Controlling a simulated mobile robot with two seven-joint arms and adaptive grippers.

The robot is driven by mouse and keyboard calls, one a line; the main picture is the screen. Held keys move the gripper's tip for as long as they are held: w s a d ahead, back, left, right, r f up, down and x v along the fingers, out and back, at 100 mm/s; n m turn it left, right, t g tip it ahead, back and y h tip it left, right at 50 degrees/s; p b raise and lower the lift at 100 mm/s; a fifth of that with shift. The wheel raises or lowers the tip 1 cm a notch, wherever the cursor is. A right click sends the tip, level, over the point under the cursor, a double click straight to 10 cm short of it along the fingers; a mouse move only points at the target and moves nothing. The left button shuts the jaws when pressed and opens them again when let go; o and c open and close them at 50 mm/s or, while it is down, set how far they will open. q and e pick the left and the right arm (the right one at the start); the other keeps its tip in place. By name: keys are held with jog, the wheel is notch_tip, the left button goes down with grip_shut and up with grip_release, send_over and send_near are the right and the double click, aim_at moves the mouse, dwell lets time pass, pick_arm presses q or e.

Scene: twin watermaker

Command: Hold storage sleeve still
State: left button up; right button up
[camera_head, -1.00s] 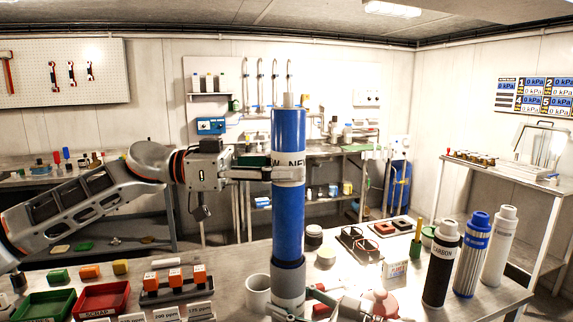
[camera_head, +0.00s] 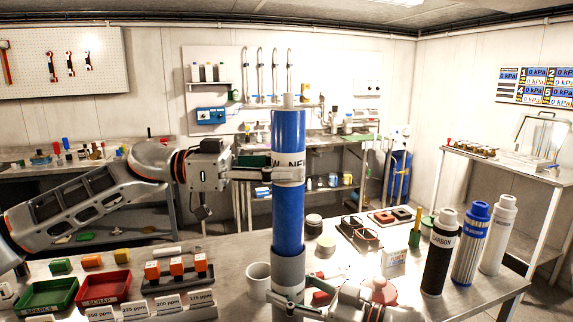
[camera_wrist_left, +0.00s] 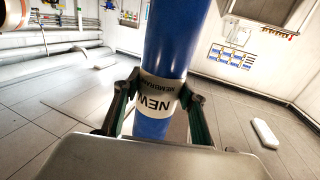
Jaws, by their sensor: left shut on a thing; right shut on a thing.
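A tall blue membrane cylinder (camera_head: 289,218) with a white label reading NEW stands upright in the middle of the head view. Its lower end is inside the grey storage sleeve (camera_head: 288,268). My left gripper (camera_head: 270,174) is shut on the cylinder at its label. In the left wrist view, the left gripper's two fingers (camera_wrist_left: 162,88) press either side of the label on the cylinder (camera_wrist_left: 176,40). My right gripper (camera_head: 287,301) is shut on the sleeve near the bottom edge of the head view. The sleeve's foot is out of frame.
A white cup (camera_head: 257,280) stands close left of the sleeve. Red and green trays (camera_head: 104,299) and blocks lie at left. Black (camera_head: 439,255), blue (camera_head: 469,245) and white (camera_head: 497,238) cartridges stand at right. A red-topped item lies behind my right gripper.

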aim_at(273, 244)
pick_arm(q)
jog(key=shift+f, duration=7.8)
jog(key=o, duration=1)
jog(key=shift+f, duration=0.1)
jog(key=shift+a+f, duration=0.1)
